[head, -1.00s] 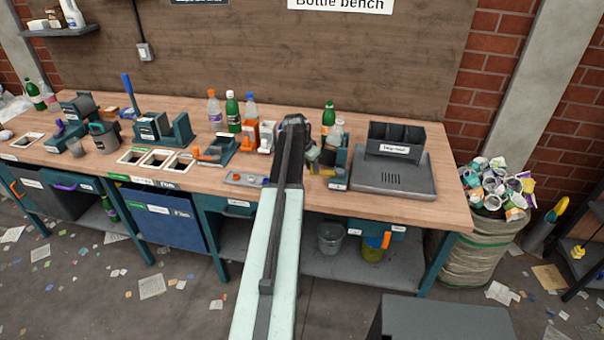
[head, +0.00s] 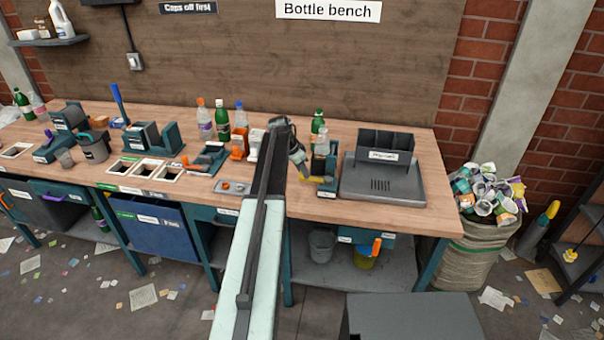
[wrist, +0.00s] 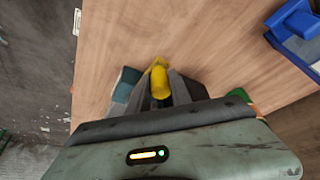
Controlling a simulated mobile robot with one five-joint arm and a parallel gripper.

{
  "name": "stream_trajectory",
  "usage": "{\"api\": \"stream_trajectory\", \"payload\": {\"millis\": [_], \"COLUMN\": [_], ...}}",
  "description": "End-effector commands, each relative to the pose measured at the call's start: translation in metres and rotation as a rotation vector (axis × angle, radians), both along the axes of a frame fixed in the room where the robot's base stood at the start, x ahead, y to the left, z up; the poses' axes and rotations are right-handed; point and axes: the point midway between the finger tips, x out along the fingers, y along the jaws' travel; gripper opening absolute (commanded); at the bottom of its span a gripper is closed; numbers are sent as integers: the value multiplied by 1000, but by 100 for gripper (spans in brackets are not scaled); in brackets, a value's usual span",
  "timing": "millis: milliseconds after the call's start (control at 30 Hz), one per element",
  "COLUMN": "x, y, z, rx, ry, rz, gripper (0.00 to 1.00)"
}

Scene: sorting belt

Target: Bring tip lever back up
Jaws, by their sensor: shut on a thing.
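The tip lever shows as a yellow handle (wrist: 160,80) between my fingers in the wrist view. My gripper (wrist: 163,92) is shut on it. In the head view my gripper (head: 305,172) is low over the bench front, right of my arm, at a small teal stand (head: 328,186). A bit of the yellow lever (head: 317,179) shows beside my fingers there. My fingers and arm hide part of the lever and its pivot, so its exact angle is hard to tell.
A dark grey tray with a divided holder (head: 385,180) stands right of the stand. A green bottle (head: 318,122) and a clear bottle (head: 322,142) stand close behind my gripper. A metal plate with small caps (head: 232,187) lies left of my arm.

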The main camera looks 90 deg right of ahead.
Motion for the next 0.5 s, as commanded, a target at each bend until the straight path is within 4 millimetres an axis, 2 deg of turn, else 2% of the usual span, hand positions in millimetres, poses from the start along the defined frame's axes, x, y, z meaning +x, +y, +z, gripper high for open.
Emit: {"api": "stream_trajectory", "payload": {"millis": [33,100,367,500], "x": [-4,-4,-4,-2], "y": [-4,-4,-3,-1], "z": [1,1,1,7], "rx": [-11,-12,-8,-7], "ry": [8,7,4,4], "rz": [1,1,1,1], "gripper": [30,47,47,47]}}
